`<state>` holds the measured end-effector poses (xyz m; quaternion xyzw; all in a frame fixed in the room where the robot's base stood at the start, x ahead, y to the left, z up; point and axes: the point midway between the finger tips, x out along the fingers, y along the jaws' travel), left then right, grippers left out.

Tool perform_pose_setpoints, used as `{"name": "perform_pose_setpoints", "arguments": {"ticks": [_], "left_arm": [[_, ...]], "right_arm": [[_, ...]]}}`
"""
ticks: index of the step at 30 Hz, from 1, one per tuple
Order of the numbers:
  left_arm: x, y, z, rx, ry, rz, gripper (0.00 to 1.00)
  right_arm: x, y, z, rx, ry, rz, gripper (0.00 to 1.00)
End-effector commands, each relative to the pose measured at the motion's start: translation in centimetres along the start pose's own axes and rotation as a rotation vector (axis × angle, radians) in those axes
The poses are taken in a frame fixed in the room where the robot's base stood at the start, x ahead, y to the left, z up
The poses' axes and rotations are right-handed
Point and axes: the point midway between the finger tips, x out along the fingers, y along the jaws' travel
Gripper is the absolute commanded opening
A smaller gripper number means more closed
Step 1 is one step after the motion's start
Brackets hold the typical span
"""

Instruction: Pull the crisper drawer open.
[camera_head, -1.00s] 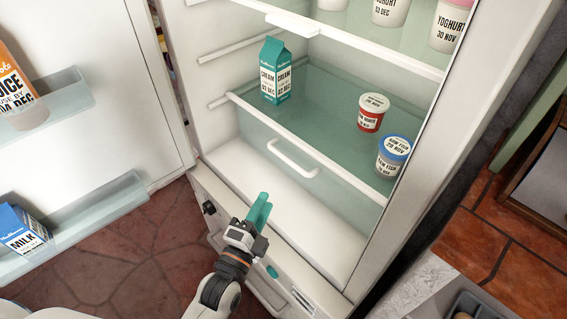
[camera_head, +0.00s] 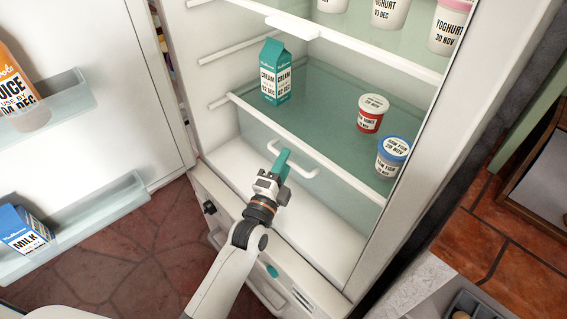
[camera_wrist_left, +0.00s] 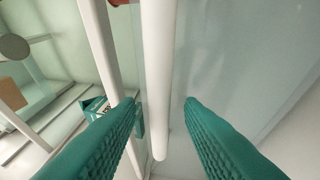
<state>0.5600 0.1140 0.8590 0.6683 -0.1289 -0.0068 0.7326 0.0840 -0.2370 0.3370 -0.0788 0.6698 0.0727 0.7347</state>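The crisper drawer (camera_head: 250,137) has a pale translucent front under the lower glass shelf and appears closed. My left gripper (camera_head: 282,160) is at the handle. In the left wrist view, the white handle bar (camera_wrist_left: 158,75) runs between the two teal fingers of my left gripper (camera_wrist_left: 160,110). The fingers are apart, with visible gaps on both sides of the bar. My right gripper is not in view.
A cream carton (camera_head: 275,72), a red tub (camera_head: 371,114) and a blue-lidded tub (camera_head: 393,157) stand on the glass shelf (camera_head: 325,105) above. The open fridge door (camera_head: 95,50) is at the left, holding juice (camera_head: 20,95) and milk (camera_head: 22,230).

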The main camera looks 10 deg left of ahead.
Motion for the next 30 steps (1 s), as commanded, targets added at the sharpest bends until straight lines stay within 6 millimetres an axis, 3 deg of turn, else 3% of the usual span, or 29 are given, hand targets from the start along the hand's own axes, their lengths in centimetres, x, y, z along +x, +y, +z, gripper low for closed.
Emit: {"name": "perform_pose_setpoints", "arguments": {"ticks": [6,12,23,30], "left_arm": [[0.0,0.0,0.0,-0.001,0.0,0.0,0.33],[0.0,0.0,0.0,-0.001,0.0,0.0,0.0],[-0.5,0.2,-0.2,-0.001,0.0,-0.002,0.0],[-4.3,1.2,-1.7,0.003,0.0,-0.008,0.0]], "right_arm": [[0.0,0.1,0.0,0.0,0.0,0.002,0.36],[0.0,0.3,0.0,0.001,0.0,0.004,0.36],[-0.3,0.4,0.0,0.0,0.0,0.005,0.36],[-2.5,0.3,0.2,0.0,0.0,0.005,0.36]]}}
